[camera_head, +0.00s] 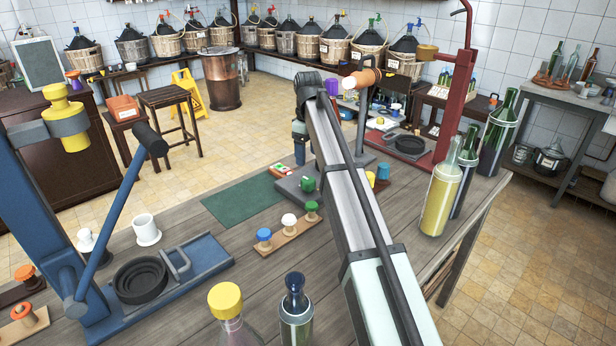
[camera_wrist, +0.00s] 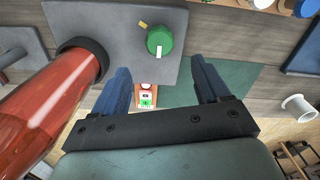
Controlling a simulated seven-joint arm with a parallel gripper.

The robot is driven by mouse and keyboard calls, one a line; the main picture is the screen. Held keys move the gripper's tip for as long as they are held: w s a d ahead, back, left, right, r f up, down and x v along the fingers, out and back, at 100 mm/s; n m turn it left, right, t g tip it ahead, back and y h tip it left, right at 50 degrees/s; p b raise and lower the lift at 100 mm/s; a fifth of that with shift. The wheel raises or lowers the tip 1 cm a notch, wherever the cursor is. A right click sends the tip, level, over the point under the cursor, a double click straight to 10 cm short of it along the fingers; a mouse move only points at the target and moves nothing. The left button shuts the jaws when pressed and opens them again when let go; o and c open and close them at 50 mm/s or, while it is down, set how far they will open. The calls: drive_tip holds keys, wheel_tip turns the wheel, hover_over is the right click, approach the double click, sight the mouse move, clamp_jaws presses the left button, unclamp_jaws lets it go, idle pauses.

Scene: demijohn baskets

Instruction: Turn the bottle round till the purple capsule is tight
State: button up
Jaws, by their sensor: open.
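My gripper (camera_wrist: 163,76) is open and empty in the wrist view, its two blue fingers apart above the table. In the head view it hangs down at the far end of my arm (camera_head: 299,150). A reddish see-through bottle (camera_wrist: 45,105) lies slanted left of the fingers, apart from them, with a black ring (camera_wrist: 88,50) around its upper end. An orange-brown piece (camera_head: 362,77) on a dark post in the head view may be the same bottle. A green knob (camera_wrist: 159,40) with a white mark sits on a grey plate (camera_wrist: 115,20).
A small display box (camera_wrist: 146,96) lies near the fingers. A green mat (camera_head: 242,200) and a rack of colored stoppers (camera_head: 290,235) are on the table. A blue press (camera_head: 175,275) stands left, a red press (camera_head: 458,110) at the back right. Bottles (camera_head: 438,200) stand at the right edge.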

sight(308, 180)
wheel_tip(308, 180, down, 9)
idle(0.4)
drive_tip(key=c, duration=1)
